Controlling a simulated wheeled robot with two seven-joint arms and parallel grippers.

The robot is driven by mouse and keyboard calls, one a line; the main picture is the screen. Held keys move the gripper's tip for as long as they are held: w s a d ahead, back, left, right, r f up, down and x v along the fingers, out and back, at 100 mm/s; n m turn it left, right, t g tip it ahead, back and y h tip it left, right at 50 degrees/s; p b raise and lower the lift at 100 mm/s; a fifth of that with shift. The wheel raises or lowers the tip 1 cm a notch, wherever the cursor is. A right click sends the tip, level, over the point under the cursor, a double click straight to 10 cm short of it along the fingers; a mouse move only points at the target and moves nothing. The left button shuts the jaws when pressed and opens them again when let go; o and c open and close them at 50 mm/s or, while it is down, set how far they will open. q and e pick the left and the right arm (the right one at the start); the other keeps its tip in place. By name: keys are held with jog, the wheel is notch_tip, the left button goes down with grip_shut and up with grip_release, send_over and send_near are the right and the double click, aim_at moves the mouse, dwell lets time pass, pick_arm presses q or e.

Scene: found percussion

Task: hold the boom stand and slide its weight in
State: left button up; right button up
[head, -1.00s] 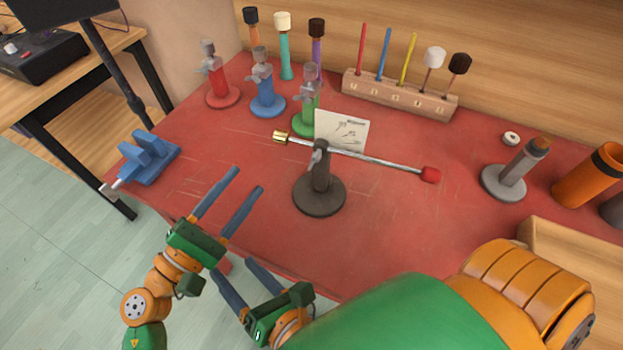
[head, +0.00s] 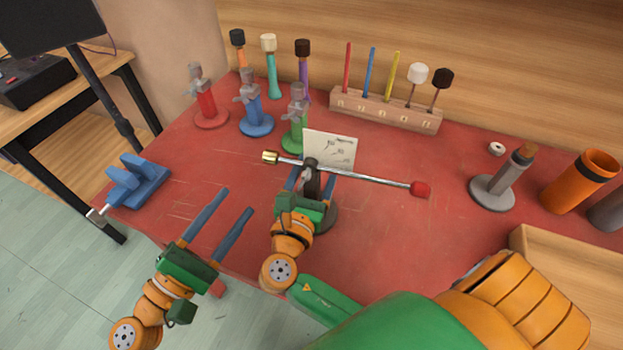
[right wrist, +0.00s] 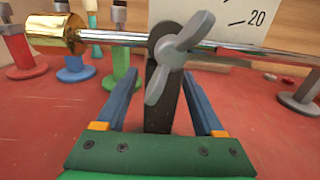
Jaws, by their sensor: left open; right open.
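The boom stand (head: 325,215) has a dark round base, a short dark post and a thin silver rod across its top. A brass weight (head: 270,157) sits at the rod's left end and a red tip (head: 420,189) at its right end. The brass weight shows large at upper left in the right wrist view (right wrist: 56,33). My right gripper (right wrist: 163,75) is open, with one blue finger on each side of the post (right wrist: 158,105), below the grey wing nut (right wrist: 180,55). My left gripper (head: 237,200) is open and empty, left of the stand.
Red, blue and green clamp stands (head: 295,130) stand behind left. A white card (head: 330,148) is behind the rod. A wooden rack (head: 385,108) holds sticks and mallets.

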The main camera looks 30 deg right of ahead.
aim_at(267, 162)
jog(key=shift+s, duration=0.1)
grip_shut()
dwell(2.1)
pick_arm(q)
jog(key=shift+o, duration=0.9)
jog(key=shift+r+m, duration=0.15)
jog(key=shift+m, duration=0.25)
pick_arm(e)
jog(key=shift+a, duration=0.1)
pick_arm(q)
jog(key=w+d+m+g, duration=0.1)
jog(key=d+m, duration=0.2)
jog(key=w+d+r+m+g, duration=0.1)
jog(key=w+d+m, duration=0.1)
jog(key=d+m, duration=0.1)
jog(key=w+d+r+m+g+y, duration=0.1)
jog(key=w+d+m, duration=0.1)
jog(key=d+m, duration=0.1)
jog(key=shift+d+r, duration=0.1)
jog(key=shift+d, duration=0.65)
